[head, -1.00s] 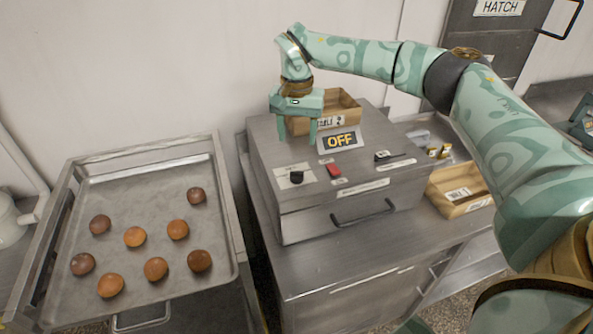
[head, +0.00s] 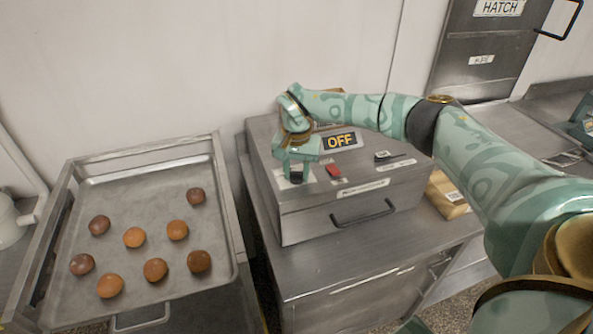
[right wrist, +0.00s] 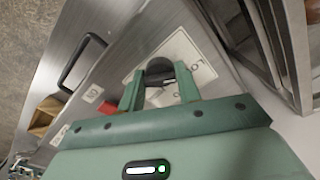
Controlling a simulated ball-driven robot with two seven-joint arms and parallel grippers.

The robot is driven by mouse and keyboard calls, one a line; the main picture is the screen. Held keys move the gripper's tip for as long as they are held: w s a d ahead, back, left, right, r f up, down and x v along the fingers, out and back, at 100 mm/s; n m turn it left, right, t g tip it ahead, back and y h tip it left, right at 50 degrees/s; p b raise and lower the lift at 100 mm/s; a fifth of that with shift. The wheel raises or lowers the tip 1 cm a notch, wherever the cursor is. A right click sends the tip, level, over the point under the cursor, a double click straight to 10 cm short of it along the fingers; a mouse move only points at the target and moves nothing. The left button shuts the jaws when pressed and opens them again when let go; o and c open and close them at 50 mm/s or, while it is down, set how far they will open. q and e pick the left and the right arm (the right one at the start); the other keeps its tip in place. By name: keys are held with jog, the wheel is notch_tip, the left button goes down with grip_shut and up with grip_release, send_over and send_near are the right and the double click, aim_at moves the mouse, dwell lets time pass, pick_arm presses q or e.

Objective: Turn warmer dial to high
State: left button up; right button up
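The warmer (head: 303,222) is a steel box on the counter, with a display (head: 340,141) reading OFF on top. Its black dial (head: 296,177) is near the top's front left corner, partly hidden by my right gripper (head: 297,179). In the right wrist view the dial (right wrist: 160,69) sits between the two fingertips of my right gripper (right wrist: 160,72), on a white label that is partly covered. The fingers are apart, one on each side of the dial; I cannot tell whether they touch it. My left gripper is not in view.
A red switch (head: 333,171) and a black control (head: 383,156) sit right of the dial. The drawer handle (head: 363,214) juts from the warmer's front. A tray (head: 150,185) with several buns stands left. A cardboard box (head: 449,194) stands right of the warmer.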

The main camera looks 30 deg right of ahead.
jog(key=c, duration=0.4)
jog(key=shift+o, duration=0.2)
